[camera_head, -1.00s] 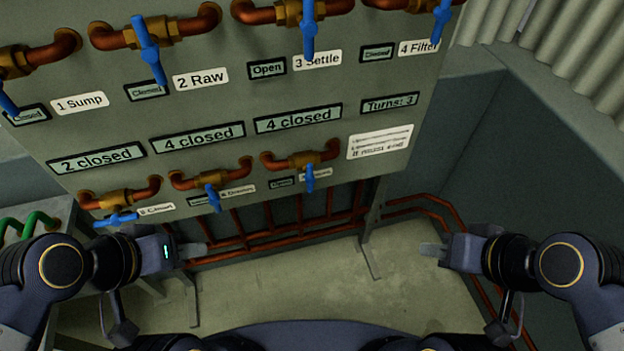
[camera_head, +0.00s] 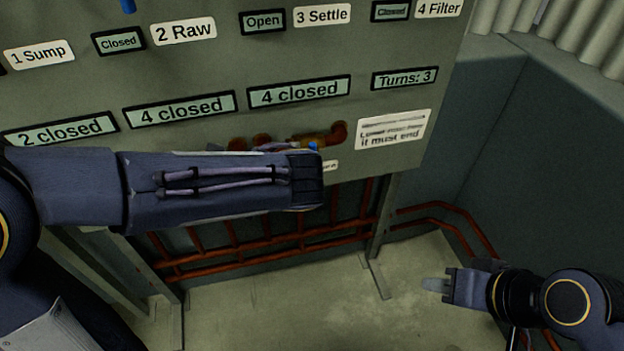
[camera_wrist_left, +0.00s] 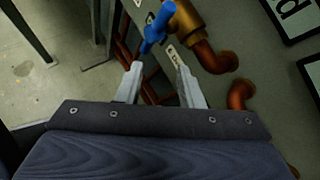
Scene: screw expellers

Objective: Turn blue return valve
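A blue valve handle (camera_wrist_left: 157,27) on a brass valve body (camera_wrist_left: 188,17) shows in the left wrist view, just beyond my left gripper (camera_wrist_left: 158,70). The two left fingers are apart with nothing held between them; the handle lies ahead of their tips. In the head view my left arm covers most of the lower valve row and hides its gripper. Only a bit of blue handle (camera_head: 313,146) and a copper pipe elbow (camera_head: 336,132) of the right lower valve show above it. My right gripper (camera_head: 436,286) is away from the panel at lower right; its finger gap is unclear.
The panel carries displays reading "4 closed" (camera_head: 299,92) and "Turns: 3" (camera_head: 405,78), and a text label (camera_head: 393,129). Red-brown pipes (camera_head: 265,248) run below it. A panel leg (camera_head: 384,220) stands at right. The floor (camera_head: 290,305) is clear.

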